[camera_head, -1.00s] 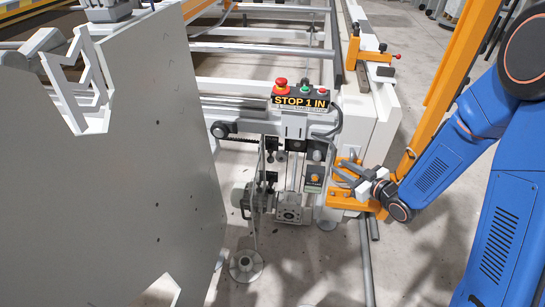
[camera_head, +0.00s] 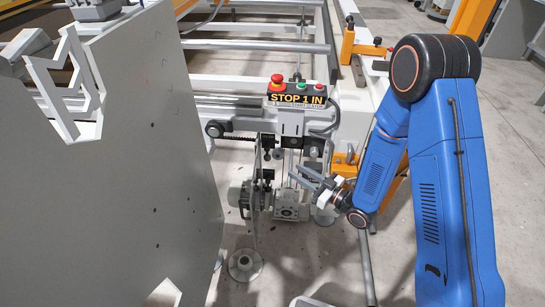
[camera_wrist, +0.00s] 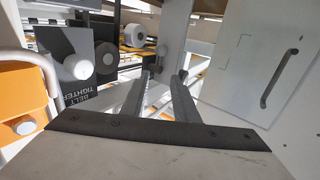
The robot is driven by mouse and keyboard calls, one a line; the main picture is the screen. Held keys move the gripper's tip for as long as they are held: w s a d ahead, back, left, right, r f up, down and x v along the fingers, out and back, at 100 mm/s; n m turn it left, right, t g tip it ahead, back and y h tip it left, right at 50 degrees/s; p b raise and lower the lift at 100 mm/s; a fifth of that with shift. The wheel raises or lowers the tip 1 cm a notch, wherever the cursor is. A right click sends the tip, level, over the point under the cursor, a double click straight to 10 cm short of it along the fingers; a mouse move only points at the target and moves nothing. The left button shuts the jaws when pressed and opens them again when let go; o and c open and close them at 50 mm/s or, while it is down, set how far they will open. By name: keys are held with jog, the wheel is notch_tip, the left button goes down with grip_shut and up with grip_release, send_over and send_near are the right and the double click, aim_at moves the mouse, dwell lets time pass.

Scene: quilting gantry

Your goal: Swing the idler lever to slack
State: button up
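I cannot tell which of these parts, if any, is the idler lever. My gripper and arm hide part of the carriage in the head view.
An orange block with a white knob (camera_wrist: 25,126) and a bent white tube (camera_wrist: 32,57) are at left in the wrist view. A white panel with a dark handle (camera_wrist: 279,78) is at right. A large grey panel (camera_head: 150,150) stands left in the head view.

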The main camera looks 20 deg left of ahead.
aim_at(268, 154)
jog(key=x, duration=1.3)
grip_shut()
